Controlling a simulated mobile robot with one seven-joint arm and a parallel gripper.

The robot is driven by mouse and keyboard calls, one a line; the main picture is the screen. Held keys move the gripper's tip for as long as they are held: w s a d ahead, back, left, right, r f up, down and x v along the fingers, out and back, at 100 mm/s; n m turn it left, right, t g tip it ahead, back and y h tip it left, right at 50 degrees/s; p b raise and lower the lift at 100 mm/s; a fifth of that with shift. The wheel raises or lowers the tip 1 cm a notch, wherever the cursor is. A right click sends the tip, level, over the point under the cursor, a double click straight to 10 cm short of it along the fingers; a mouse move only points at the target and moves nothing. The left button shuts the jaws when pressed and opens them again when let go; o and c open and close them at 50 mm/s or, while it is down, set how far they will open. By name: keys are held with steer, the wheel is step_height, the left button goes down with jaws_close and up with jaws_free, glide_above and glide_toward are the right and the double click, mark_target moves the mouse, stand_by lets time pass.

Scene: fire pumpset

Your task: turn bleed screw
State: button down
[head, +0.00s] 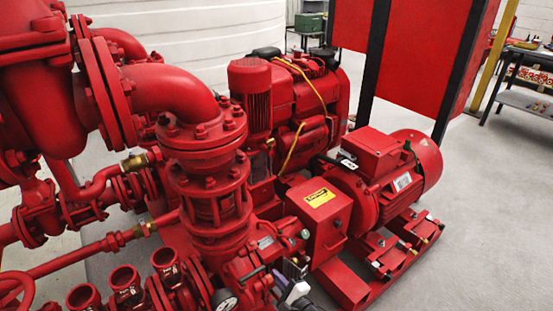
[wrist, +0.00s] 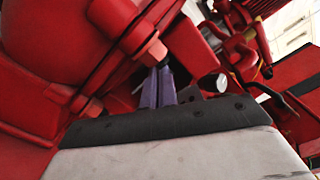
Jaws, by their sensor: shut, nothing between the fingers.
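My gripper (wrist: 160,70) shows in the wrist view with its two purple fingers together and nothing between them. Its tips are right at a red hex bolt head (wrist: 152,52) on a flange; I cannot tell whether they touch it. In the head view my gripper (head: 280,279) is low in the picture, in front of the red pump casing and partly hidden among its parts. I cannot pick out the bleed screw with certainty in either view.
Red pump pipework (head: 208,200) with bolted flanges crowds the space around my gripper. A red box with a yellow label (head: 319,197) and a red motor (head: 400,165) stand to the right. A pressure gauge (head: 226,300) is close by on the left. Grey floor (head: 480,200) is clear at right.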

steer(key=shift+b+x, duration=0.8)
steer(key=shift+x, duration=1)
steer(key=shift+w+d+f+b, duration=0.2)
steer(key=shift+d+b, duration=0.1)
steer(key=shift+b, duration=0.15)
steer(key=shift+d+r+b, duration=0.1)
steer(key=shift+b, duration=0.55)
steer(key=shift+r, duration=0.1)
steer(key=shift+s+r+p, duration=0.15)
steer(key=shift+s+p, duration=0.1)
steer(key=shift+p, duration=0.1)
steer(key=v, duration=0.2)
steer(key=p+v, duration=0.1)
steer(key=v, duration=0.2)
steer(key=shift+s, duration=0.4)
